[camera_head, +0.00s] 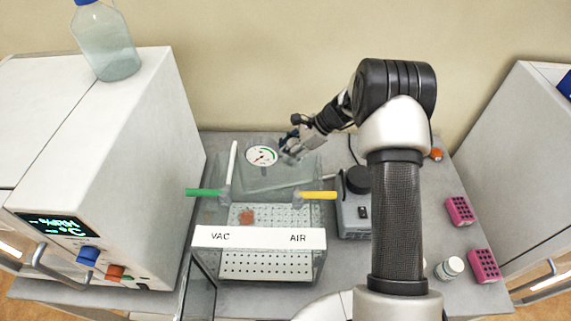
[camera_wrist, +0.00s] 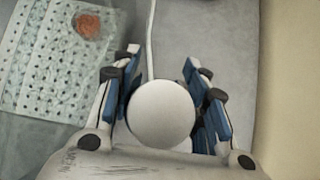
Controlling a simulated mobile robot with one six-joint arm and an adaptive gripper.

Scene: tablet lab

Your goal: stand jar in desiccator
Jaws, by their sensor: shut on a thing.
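The desiccator (camera_head: 260,237) is a clear box marked VAC and AIR, with a perforated white shelf (camera_head: 262,262) inside. The shelf also shows at the left of the wrist view (camera_wrist: 42,85). My gripper (camera_head: 292,150) is at the back of the desiccator in the head view.
An orange-red thing (camera_head: 247,216) lies on the shelf. A gauge (camera_head: 262,156), a green handle (camera_head: 204,192) and a yellow handle (camera_head: 318,195) stick out. A grey device (camera_head: 355,215) stands to the right. Another white-lidded jar (camera_head: 448,268) stands near pink racks (camera_head: 484,265).

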